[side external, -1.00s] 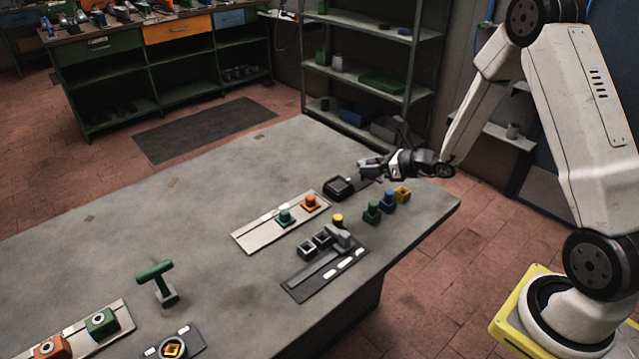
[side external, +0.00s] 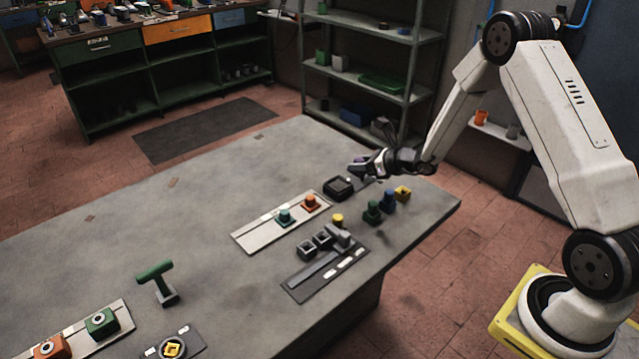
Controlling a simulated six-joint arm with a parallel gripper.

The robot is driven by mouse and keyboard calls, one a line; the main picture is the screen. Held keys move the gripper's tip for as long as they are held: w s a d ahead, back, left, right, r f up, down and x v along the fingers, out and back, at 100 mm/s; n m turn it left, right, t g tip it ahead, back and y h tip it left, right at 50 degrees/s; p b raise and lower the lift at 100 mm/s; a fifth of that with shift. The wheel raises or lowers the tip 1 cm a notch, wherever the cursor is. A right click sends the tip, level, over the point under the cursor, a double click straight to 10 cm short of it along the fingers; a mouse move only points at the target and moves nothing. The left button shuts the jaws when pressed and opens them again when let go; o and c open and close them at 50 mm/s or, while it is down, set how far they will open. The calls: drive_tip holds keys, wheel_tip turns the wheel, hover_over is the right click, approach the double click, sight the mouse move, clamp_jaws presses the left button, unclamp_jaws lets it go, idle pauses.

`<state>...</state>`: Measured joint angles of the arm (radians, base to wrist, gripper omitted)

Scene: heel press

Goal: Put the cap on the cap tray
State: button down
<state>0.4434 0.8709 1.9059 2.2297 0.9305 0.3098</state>
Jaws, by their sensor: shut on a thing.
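My gripper (side external: 357,170) is low over the far right part of the grey table, beside and slightly above a small black square tray (side external: 338,188), which looks like the cap tray. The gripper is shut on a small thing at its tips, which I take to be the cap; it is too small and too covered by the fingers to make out. I cannot tell whether it touches the tray.
A pale strip (side external: 262,229) carries teal and orange pieces. A dark plate with a grey fixture (side external: 325,268) is nearer. A green T-handle (side external: 155,272) stands left.

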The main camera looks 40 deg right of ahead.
hover_over(340, 186)
drive_tip(key=s, duration=0.1)
drive_tip(key=f, duration=0.5)
drive_tip(key=shift+s+a+f, duration=0.2)
drive_tip(key=shift+a+f, duration=0.05)
drive_tip(key=shift+w+f, duration=0.4)
drive_tip(key=shift+f, duration=0.05)
drive_tip(key=shift+d+f, duration=0.1)
drive_tip(key=shift+w+f, duration=0.45)
drive_tip(key=shift+f, duration=0.05)
drive_tip(key=shift+d+f, duration=0.1)
drive_tip(key=shift+f, duration=1.25)
drive_tip(key=shift+f, duration=0.2)
drive_tip(key=shift+c, duration=1.6)
unclamp_jaws()
drive_tip(key=shift+s, duration=0.1)
